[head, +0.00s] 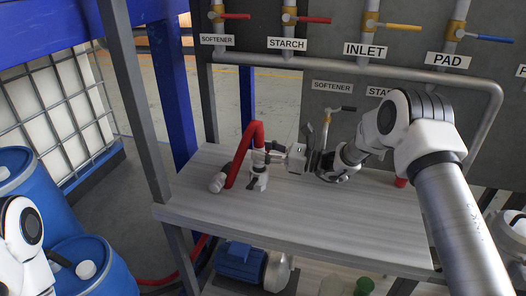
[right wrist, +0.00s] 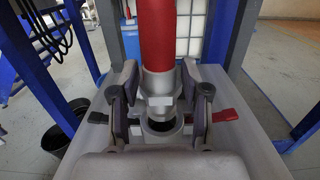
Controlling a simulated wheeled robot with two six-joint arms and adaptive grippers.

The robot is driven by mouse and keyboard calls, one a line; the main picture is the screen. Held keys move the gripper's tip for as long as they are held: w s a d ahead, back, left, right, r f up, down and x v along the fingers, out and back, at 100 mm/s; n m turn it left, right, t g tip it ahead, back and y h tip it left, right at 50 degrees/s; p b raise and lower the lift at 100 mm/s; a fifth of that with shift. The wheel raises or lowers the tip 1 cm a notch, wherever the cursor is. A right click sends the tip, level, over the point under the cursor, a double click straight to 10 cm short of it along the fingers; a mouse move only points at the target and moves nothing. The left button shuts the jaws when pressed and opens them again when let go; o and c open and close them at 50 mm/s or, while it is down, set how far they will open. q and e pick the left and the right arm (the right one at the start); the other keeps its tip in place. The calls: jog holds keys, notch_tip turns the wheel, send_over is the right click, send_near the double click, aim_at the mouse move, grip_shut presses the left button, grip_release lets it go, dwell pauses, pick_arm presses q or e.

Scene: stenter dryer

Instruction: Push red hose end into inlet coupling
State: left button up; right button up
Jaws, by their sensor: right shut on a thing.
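The red hose (head: 243,150) arches over the left part of the grey table. It also rises at the top of the right wrist view (right wrist: 157,35). My right gripper (head: 268,156) is shut around its metal hose end (right wrist: 158,84), with one finger on each side. The inlet coupling (head: 258,181) stands upright on the table under the hose end. In the right wrist view the coupling (right wrist: 162,138) shows a dark round opening just below the hose end. Whether they touch is unclear. My left gripper is out of view.
A grey pipe fitting (head: 217,182) stands left of the coupling. The bare table (head: 330,225) is clear in front. A red lever (right wrist: 226,115) sticks out right of the coupling. Valves and labels line the panel behind. Blue drums (head: 95,262) stand at left.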

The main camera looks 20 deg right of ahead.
aim_at(263, 163)
dwell(0.3)
jog(key=shift+b, duration=0.45)
dwell(0.3)
jog(key=shift+b, duration=0.45)
jog(key=shift+f+b, duration=2.1)
jog(key=shift+b, duration=0.1)
